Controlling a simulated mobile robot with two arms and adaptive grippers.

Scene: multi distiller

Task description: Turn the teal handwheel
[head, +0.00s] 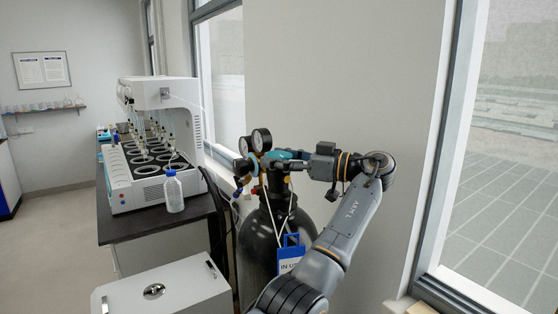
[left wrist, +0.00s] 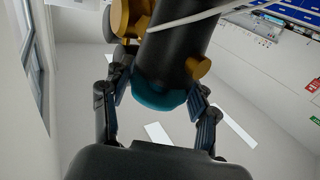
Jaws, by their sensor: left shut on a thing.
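The teal handwheel (head: 283,154) sits at the top of a dark gas cylinder (head: 262,235), beside the regulator. My left gripper (head: 295,160) reaches it from the right and is shut on it. In the left wrist view the teal handwheel (left wrist: 160,97) shows as a rounded teal band at the end of a dark body, with my gripper's fingers (left wrist: 160,105) on its two sides. The gripper and wrist partly hide the wheel in the head view. My right gripper is in neither view.
Two pressure gauges (head: 261,140) stand just left of the wheel. A blue and white tag (head: 290,258) hangs on the cylinder. A white distiller (head: 155,150) and a clear bottle (head: 173,192) stand on the bench at left. A white cabinet (head: 165,290) is in front. A window is at right.

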